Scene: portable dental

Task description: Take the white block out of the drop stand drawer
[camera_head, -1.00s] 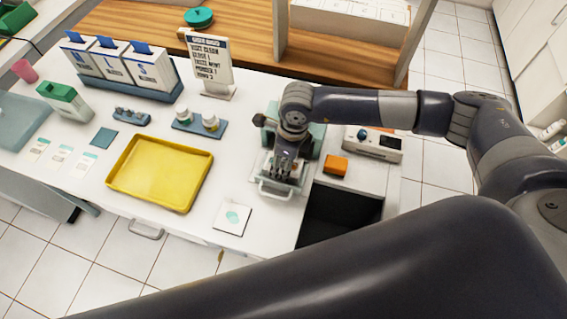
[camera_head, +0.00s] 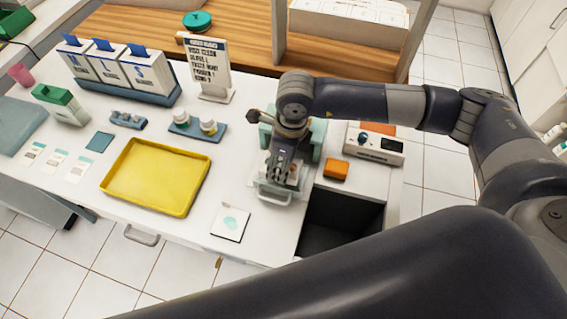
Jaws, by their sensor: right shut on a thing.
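The drop stand (camera_head: 318,140) is a pale green unit on the right part of the white counter. Its drawer (camera_head: 272,197), with a metal handle at the front, is pulled out towards me. My right gripper (camera_head: 279,176) points down over the drawer, behind the handle, and is shut on the white block. The gripper and wrist hide most of the block and much of the drawer's inside, so I cannot tell how far the block is clear of the floor. My left gripper is not in view.
A yellow tray (camera_head: 155,177) lies left of the stand. A white card (camera_head: 230,222) lies in front. An orange block (camera_head: 336,169) and a white device (camera_head: 376,146) are to the right, by a dark open recess (camera_head: 340,222). A sign (camera_head: 208,68) stands behind.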

